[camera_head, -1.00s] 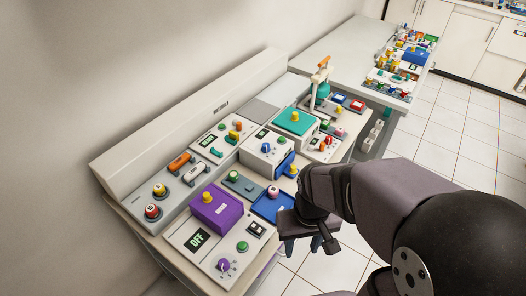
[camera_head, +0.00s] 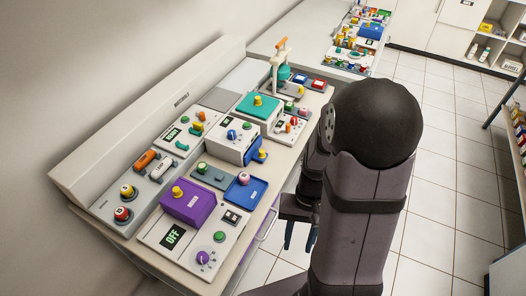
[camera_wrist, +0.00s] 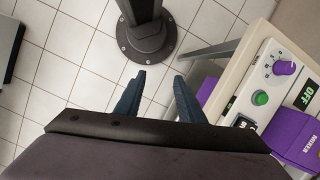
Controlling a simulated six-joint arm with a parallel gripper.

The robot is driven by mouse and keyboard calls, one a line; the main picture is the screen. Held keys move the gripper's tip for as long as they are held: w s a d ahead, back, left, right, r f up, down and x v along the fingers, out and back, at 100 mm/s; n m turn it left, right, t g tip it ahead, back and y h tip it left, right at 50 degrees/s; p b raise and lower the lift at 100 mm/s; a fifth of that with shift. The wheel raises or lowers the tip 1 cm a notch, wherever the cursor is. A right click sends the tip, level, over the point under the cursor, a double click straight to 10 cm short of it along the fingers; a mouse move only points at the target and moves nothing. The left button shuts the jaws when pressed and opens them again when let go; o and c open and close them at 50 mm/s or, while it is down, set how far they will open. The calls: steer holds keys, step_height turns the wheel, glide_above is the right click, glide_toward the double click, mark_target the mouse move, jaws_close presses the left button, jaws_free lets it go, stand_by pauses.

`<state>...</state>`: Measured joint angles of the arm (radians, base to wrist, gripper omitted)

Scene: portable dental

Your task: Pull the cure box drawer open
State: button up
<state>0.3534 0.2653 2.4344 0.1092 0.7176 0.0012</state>
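A white box (camera_head: 228,143) with a blue dial on top stands mid-console. The drawer looks nearly shut, but I cannot tell exactly. My gripper (camera_head: 299,246) hangs off the console's right front edge, below and right of the drawer. In the wrist view its two blue fingers (camera_wrist: 157,80) are apart with nothing held between them. The white box does not show in the wrist view.
A purple box (camera_head: 188,205) and a blue tray (camera_head: 245,190) sit in front of the white box. A teal-topped box (camera_head: 258,104) stands behind it. The wrist view shows a dark post base (camera_wrist: 147,42) on the tiled floor.

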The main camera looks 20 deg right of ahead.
steer(key=w+f+m+t+y, duration=0.2)
steer(key=w+f+m, duration=0.1)
steer(key=w+m, duration=0.3)
steer(key=m+t+y, duration=0.1)
steer(key=m+t, duration=0.4)
steer(key=m, duration=0.4)
glide_toward(262, 151)
steer(key=s+a+f, duration=0.1)
steer(key=s+f, duration=0.1)
steer(key=s, duration=0.1)
steer(key=s+a+f, duration=0.1)
steer(key=s+f, duration=0.1)
steer(key=s, duration=0.1)
steer(key=s+a+f, duration=0.1)
steer(key=s+f, duration=0.1)
steer(key=s, duration=0.1)
steer(key=shift+s+a+f, duration=0.2)
steer(key=shift+s+f, duration=0.05)
steer(key=shift+f, duration=0.1)
steer(key=w+d+r+m+t, duration=0.3)
steer(key=w+r+m, duration=0.1)
steer(key=w+m, duration=0.5)
steer(key=shift+m, duration=0.4)
steer(key=shift+s+a+p+x, duration=0.15)
steer(key=shift+p+x, duration=0.1)
steer(key=shift+x, duration=1.35)
steer(key=shift+s+a+p+x, duration=0.15)
steer(key=shift+p+x, duration=0.1)
steer(key=shift+x, duration=1.35)
steer(key=shift+c, duration=0.5)
